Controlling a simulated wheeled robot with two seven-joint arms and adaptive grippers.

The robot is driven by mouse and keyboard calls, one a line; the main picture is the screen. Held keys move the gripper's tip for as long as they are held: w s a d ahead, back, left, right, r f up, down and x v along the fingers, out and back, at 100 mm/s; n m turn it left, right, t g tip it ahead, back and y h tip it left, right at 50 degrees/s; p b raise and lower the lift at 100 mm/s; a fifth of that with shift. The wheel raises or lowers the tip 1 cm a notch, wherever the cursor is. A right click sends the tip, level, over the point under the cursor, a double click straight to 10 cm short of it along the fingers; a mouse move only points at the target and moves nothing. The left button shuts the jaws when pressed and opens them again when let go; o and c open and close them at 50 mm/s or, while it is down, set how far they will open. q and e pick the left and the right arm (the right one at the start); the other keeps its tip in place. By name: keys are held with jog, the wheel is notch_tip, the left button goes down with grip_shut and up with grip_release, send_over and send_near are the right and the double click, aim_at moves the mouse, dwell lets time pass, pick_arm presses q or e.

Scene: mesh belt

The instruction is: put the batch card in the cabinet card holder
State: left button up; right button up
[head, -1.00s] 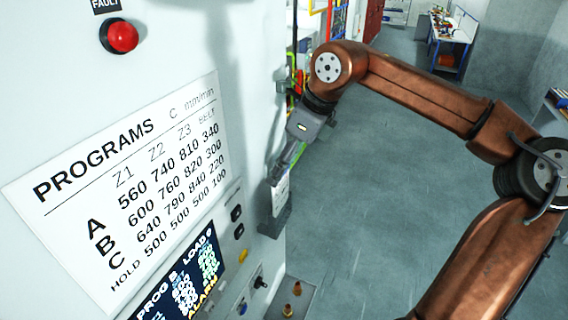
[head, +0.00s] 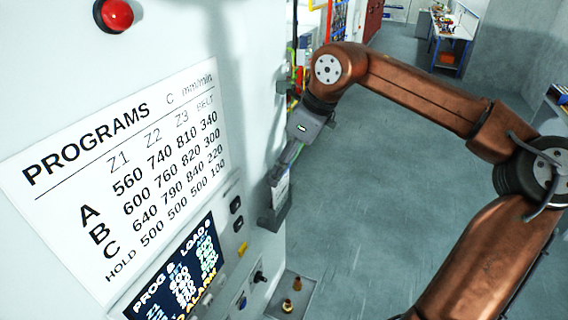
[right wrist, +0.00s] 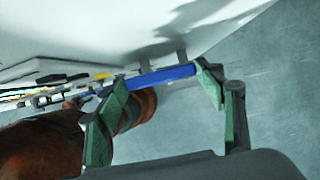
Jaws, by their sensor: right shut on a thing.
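The batch card (head: 281,190) shows in the head view as a small white sheet below my right gripper, against the cabinet's right edge. My right gripper (head: 284,171) is shut on the card. In the right wrist view a blue strip (right wrist: 160,77), seemingly the card's edge, spans between the green fingers. The grey card holder (head: 272,220) sticks out from the cabinet at the card's lower end. The card's lower edge is at or behind the holder's front; I cannot tell how deep it sits. My left gripper is not in view.
The white cabinet front carries a programs sign (head: 125,180), a lit screen (head: 180,275), switches and a red button (head: 116,14). Open floor (head: 370,200) lies to the right.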

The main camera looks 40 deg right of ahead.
aim_at(284, 176)
jog(key=shift+f+b, duration=1.15)
jog(key=shift+f, duration=0.6)
jog(key=o, duration=1.3)
jog(key=shift+o, duration=0.2)
jog(key=shift+r, duration=0.2)
jog(key=v, duration=1.1)
jog(key=shift+s+d+r, duration=0.15)
jog(key=shift+s+r, duration=0.1)
jog(key=shift+r, duration=0.05)
